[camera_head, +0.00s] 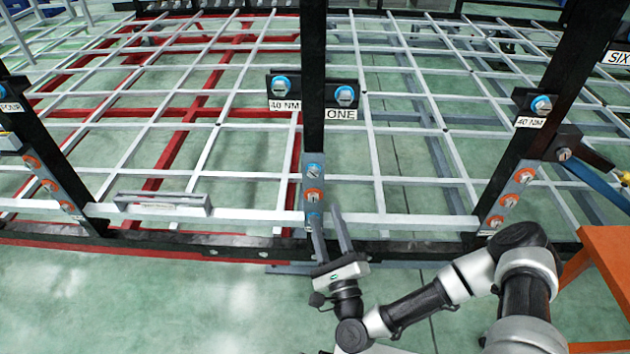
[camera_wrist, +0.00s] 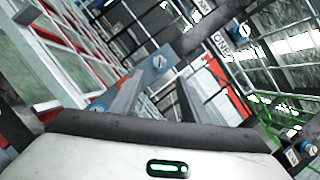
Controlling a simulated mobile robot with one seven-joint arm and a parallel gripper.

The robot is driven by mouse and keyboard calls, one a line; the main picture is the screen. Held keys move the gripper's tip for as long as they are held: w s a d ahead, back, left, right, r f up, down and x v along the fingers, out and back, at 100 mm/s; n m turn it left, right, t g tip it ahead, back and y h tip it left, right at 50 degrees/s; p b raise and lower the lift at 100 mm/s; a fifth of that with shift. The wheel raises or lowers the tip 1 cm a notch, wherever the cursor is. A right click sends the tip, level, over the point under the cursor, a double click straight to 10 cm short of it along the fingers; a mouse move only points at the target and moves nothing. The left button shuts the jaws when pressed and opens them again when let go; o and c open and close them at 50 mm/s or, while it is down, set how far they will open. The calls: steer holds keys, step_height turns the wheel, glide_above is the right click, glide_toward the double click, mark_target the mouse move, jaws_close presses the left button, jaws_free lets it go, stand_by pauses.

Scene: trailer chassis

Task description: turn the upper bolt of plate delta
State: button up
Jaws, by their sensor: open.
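No label reading delta is legible in either view. One finger partly overlaps the lower bolt in the head view. I cannot tell whether the fingers touch anything.
Higher on the post are bolts beside labels 40 NM (camera_head: 285,105) and ONE (camera_head: 341,114). Posts with similar plates stand left and right, the right plate (camera_head: 510,199) near my arm. A grey lattice frame (camera_head: 230,150) lies behind. An orange table (camera_head: 606,260) is at right. Open floor lies front left.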

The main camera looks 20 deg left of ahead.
mark_target(313, 174)
steer(key=x, duration=1.1)
steer(key=shift+w+a, duration=0.1)
steer(key=shift+w, duration=0.1)
steer(key=c, duration=1.1)
steer(key=shift+o, duration=0.2)
steer(key=shift+r+n, duration=0.1)
steer(key=shift+n, duration=0.4)
